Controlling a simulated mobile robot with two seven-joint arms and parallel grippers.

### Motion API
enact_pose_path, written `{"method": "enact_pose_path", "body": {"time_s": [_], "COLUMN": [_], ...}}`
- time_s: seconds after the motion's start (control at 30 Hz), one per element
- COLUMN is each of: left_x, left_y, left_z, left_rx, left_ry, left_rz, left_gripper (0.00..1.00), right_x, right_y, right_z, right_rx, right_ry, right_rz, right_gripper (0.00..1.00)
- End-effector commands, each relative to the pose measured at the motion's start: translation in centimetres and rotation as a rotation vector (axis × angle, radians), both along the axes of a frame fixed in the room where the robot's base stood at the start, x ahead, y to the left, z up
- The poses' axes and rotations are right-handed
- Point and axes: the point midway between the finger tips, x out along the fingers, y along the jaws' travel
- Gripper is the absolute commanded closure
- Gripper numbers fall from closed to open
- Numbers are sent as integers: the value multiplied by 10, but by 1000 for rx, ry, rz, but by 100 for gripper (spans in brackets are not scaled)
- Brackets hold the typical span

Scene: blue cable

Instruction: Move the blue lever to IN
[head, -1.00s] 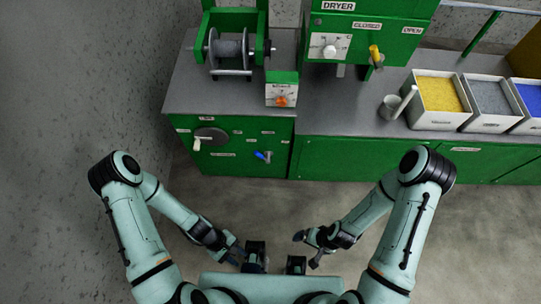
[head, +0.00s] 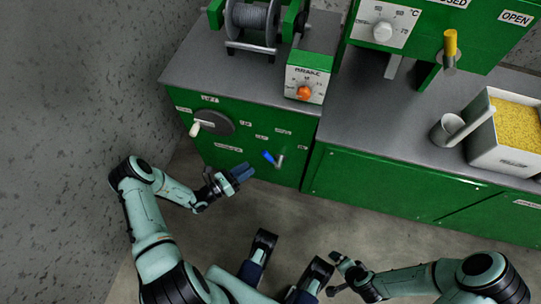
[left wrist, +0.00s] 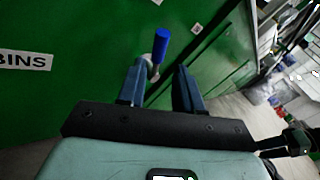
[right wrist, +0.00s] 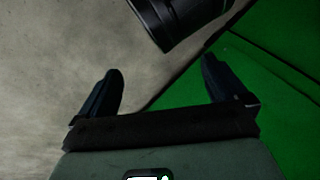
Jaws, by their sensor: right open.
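The blue lever (head: 268,157) sits on a metal pivot low on the front of the green cabinet (head: 230,150). In the head view its blue grip points up and to the left. My left gripper (head: 243,172) is left of the lever and a little below it, apart from it in this view. In the left wrist view the blue lever (left wrist: 161,45) shows just beyond the open fingers (left wrist: 160,86), nearer the left one. My right gripper (head: 335,273) is open and empty, low in the head view; the right wrist view shows its parted fingers (right wrist: 158,88).
A grey crank disc with a white handle (head: 195,129) is left of the lever. Small white labels surround the lever, too small to read surely. Above are an orange knob (head: 304,92) and a cable spool (head: 250,18). Floor in front is clear.

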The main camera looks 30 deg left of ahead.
Motion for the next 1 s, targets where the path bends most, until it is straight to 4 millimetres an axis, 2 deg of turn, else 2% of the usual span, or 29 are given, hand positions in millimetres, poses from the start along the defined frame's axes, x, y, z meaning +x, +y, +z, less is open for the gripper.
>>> {"method": "enact_pose_path", "body": {"time_s": [0.2, 0.4, 0.6, 0.9, 0.93, 1.0], "left_x": [45, 76, 91, 94, 94, 93], "left_y": [-22, -36, -43, -44, -44, -44], "left_z": [-2, -1, -1, 0, 0, 0], "left_rx": [2, 2, 2, 1, 1, 1], "left_ry": [-1, -1, 0, 1, 1, 1], "left_rz": [-5, -4, -3, -4, -4, -4], "left_gripper": [65, 65, 65, 65, 69, 91], "right_x": [12, 21, 15, 14, 14, 14], "right_y": [-7, -12, -13, -14, -14, -14], "right_z": [-11, -18, -24, -25, -25, -25], "right_rx": [-16, -30, -30, -29, -29, -29], "right_ry": [-31, -54, -33, -29, -29, -29], "right_rz": [-13, -24, -26, -26, -26, -26], "right_gripper": [1, 1, 1, 1, 1, 1]}}
